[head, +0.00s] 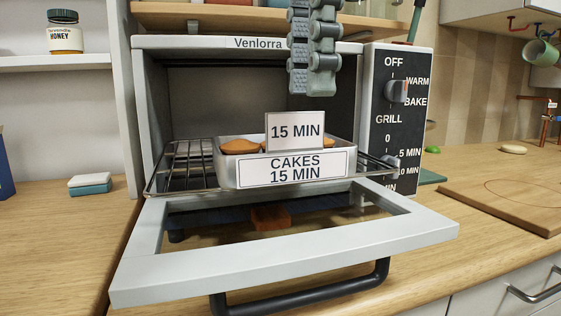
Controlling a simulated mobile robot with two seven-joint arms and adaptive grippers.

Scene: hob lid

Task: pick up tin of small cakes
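The tin of small cakes (230,175) sits on the wire rack of the open toaster oven. It is a pale tray with a front label reading "CAKES 15 MIN". Orange-brown cakes (240,147) show inside, partly hidden by an upright "15 MIN" card (295,131). My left gripper (312,92) hangs from the top of the view, in front of the oven's upper opening and above the tin, apart from it. Its two fingers overlap in this view, so I cannot tell their gap. Nothing is seen between them. My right gripper is not in view.
The oven door (420,228) is folded down, with a black handle (310,290). The control panel (400,120) stands right of the opening. A honey jar (65,32) is on the left shelf, and a wooden board (510,190) lies at right. The left counter is mostly clear.

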